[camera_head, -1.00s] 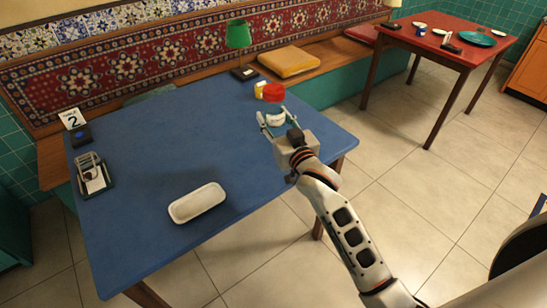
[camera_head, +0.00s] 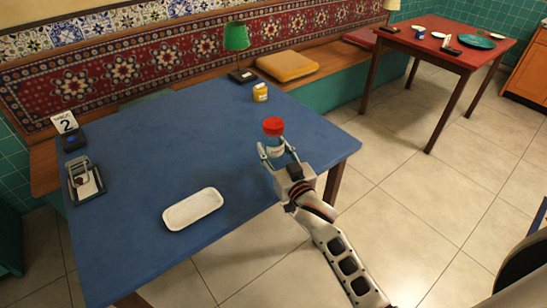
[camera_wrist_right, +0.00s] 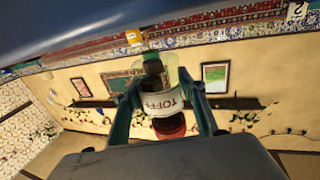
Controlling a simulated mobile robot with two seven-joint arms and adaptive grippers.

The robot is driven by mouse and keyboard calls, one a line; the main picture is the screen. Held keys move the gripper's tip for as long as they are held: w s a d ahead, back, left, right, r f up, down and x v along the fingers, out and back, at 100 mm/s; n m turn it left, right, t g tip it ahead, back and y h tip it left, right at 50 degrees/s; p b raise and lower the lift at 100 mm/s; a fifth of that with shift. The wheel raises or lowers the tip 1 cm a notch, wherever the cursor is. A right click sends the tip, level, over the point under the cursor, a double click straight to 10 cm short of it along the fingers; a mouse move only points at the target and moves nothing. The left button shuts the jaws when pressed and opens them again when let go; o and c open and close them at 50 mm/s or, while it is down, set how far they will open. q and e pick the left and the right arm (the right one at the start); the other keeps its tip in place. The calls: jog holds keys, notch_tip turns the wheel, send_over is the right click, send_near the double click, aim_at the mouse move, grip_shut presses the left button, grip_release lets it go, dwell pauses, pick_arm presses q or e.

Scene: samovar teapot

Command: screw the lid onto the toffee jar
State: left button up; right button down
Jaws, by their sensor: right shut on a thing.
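The toffee jar (camera_head: 273,143) is a clear jar with a white label, held upright near the right edge of the blue table. Its red lid (camera_head: 273,126) sits at the jar's top; how tightly it is seated I cannot tell. My right gripper (camera_head: 276,153) is shut on the jar's labelled body. In the right wrist view, the fingers (camera_wrist_right: 160,98) flank the "TOFFEE" label (camera_wrist_right: 160,102), which appears upside down, with the red lid (camera_wrist_right: 170,127) below it. I cannot tell whether the jar touches the table. My left gripper is not in view.
A small yellow-topped jar (camera_head: 260,92), a green lamp (camera_head: 236,40) and a white dish (camera_head: 193,208) stand on the blue table (camera_head: 130,170). A napkin holder (camera_head: 84,180) is at left. The middle of the table is clear.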

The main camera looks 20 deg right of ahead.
aim_at(277, 162)
notch_tip(277, 162, down, 3)
jog(key=shift+f+b, duration=0.15)
jog(key=shift+b, duration=0.3)
jog(key=shift+f, duration=0.25)
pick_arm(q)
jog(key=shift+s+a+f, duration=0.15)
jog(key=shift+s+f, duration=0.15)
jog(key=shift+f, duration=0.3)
pick_arm(e)
jog(key=shift+r, duration=0.2)
jog(key=shift+f, duration=0.1)
jog(key=c, duration=1.6)
grip_release()
jog(key=shift+f, duration=0.15)
jog(key=shift+c, duration=0.2)
jog(key=o, duration=0.4)
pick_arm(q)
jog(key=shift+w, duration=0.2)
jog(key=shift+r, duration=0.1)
